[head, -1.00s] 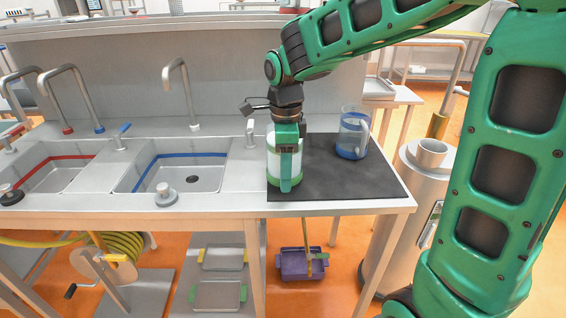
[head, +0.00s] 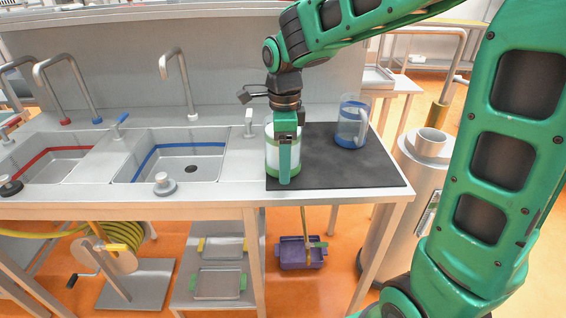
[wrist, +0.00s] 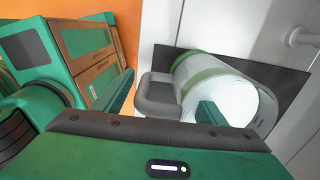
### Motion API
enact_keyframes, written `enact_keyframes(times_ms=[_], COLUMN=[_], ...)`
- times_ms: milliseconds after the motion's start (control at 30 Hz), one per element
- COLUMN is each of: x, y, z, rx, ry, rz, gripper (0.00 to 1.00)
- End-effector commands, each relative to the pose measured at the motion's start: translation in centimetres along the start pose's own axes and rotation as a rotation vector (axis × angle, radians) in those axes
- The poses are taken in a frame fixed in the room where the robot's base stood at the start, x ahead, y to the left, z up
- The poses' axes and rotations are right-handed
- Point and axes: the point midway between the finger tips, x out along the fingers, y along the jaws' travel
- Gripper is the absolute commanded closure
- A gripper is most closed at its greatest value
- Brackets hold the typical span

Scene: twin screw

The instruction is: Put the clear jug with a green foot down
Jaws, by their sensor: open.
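The clear jug with a green foot (head: 270,158) holds something white and stands upright at the left part of the dark mat (head: 345,180). It also shows in the wrist view (wrist: 215,82), with its green band and grey handle (wrist: 150,100). My gripper (head: 285,160) is in front of the jug, pointing down, and hides part of it. In the wrist view my gripper (wrist: 163,97) is open, with its fingers on either side of the handle. I cannot tell whether a finger touches the handle.
Another clear jug with a blue foot (head: 351,140) stands behind and to the right on the mat. A sink with a blue line (head: 180,170) lies to the left, with a grey stopper (head: 165,185) at its front rim. The mat's right front part is clear.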

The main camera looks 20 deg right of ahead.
Motion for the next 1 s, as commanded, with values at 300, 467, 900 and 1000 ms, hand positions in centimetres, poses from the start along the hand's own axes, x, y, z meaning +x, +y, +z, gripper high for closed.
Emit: enact_keyframes(times_ms=[300, 467, 900, 1000], x=[-6.0, -8.8, -11.3, -11.3], y=[-0.1, 0.0, 0.0, 0.0], z=[0.0, 0.0, 0.0, 0.0], rx=[-0.001, -0.001, 0.001, 0.000], ry=[-0.001, -0.001, 0.000, 0.000], rz=[-0.004, -0.003, 0.001, 0.000], gripper=[0.35, 0.35, 0.35, 0.35])
